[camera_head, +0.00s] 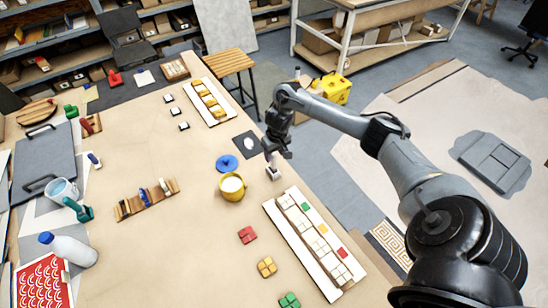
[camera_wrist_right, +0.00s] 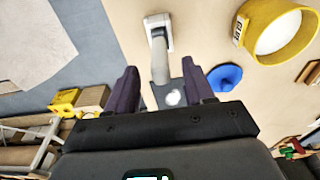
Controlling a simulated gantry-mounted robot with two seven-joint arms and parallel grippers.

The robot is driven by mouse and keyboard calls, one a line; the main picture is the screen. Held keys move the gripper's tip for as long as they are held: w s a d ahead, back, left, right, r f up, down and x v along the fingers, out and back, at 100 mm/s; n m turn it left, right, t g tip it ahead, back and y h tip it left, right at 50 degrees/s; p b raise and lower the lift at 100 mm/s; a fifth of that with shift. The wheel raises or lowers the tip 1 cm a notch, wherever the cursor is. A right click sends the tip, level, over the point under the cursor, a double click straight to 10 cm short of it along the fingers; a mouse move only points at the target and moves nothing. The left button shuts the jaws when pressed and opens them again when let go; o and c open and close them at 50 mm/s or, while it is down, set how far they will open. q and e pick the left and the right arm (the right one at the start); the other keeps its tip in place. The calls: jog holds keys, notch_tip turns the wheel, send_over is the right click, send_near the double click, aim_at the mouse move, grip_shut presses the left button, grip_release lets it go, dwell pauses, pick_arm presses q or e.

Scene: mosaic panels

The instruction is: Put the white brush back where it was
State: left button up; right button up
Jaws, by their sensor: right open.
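The white brush seems to be the upright piece with a pale block base and a grey handle, standing on the table by its right edge in the head view (camera_head: 272,173). In the right wrist view its handle (camera_wrist_right: 159,62) points up toward my gripper. My right gripper (camera_head: 276,152) is directly over it and open. Its fingers (camera_wrist_right: 160,72) lie on either side of the handle end, with gaps showing on both sides. A dark mat with a white patch (camera_head: 247,144) lies just beyond; it is partly visible between the fingers (camera_wrist_right: 172,98). My left gripper is out of view.
A yellow cup (camera_head: 232,188) and blue disc (camera_head: 227,162) stand close left of the brush. A white panel with tiles (camera_head: 312,240) lies nearer, and another tile panel (camera_head: 207,103) farther back. A wooden rack (camera_head: 146,200) is left. Bare table lies between.

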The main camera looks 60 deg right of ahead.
notch_tip(320, 180, up, 5)
jog(key=p, duration=0.2)
jog(key=a+f+n+t+y, duration=0.15)
jog(key=a+f+n, duration=0.25)
jog(key=a, duration=1.2)
jog(key=a+f+n+t, duration=0.3)
jog(key=a+n, duration=0.2)
jog(key=a, duration=1)
jog(key=s+r+g, duration=0.1)
jog(key=s+r, duration=0.2)
jog(key=s, duration=0.6)
jog(key=s+a+r+m+g, duration=0.1)
jog(key=s+r, duration=0.2)
jog(key=s, duration=0.6)
jog(key=shift+s+a+r+m+h, duration=0.2)
jog(key=shift+s+r+m+h, duration=0.1)
jog(key=shift+s+r+h, duration=0.05)
jog(key=shift+p, duration=0.3)
